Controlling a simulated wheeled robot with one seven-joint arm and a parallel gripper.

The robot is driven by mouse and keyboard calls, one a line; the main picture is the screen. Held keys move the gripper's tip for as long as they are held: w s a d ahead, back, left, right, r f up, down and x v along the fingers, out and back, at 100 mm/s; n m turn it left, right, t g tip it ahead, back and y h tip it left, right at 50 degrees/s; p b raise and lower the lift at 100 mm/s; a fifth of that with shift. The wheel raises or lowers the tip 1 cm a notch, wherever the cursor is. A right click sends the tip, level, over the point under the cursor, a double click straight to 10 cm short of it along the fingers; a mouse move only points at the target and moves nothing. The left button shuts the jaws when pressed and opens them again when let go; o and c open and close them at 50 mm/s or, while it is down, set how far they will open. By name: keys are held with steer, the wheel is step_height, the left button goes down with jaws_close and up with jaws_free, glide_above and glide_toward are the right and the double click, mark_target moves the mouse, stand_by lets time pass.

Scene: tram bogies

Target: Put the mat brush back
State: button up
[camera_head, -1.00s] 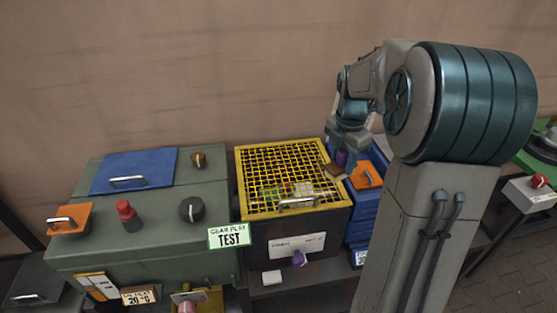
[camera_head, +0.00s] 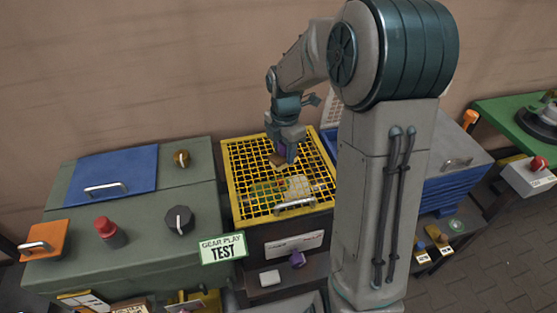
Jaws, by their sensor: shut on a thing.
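My gripper (camera_head: 286,149) points down over the yellow mesh lid, shut on a small brown block-like thing with a purple part beside it, which I take to be the mat brush (camera_head: 278,160). The jaws partly hide it, and I cannot tell whether it touches the mesh. The yellow mesh lid (camera_head: 236,190) lies on top of a dark box (camera_head: 262,238) and has a metal handle at its front. Pale and green things show under the mesh.
A green-grey cabinet (camera_head: 130,235) with a blue lid (camera_head: 115,172), an orange flap (camera_head: 45,240), a red knob (camera_head: 110,232) and a dark dial (camera_head: 179,220) stands left. A blue stack (camera_head: 450,190) and green table (camera_head: 510,120) stand right. My arm hides the space between.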

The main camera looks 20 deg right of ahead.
mark_target(279, 163)
steer(key=shift+a+f, duration=0.45)
steer(key=shift+a, duration=0.25)
steer(key=shift+f+p, duration=0.4)
steer(key=shift+f, duration=1.6)
steer(key=shift+f, duration=0.15)
steer(key=o, duration=1)
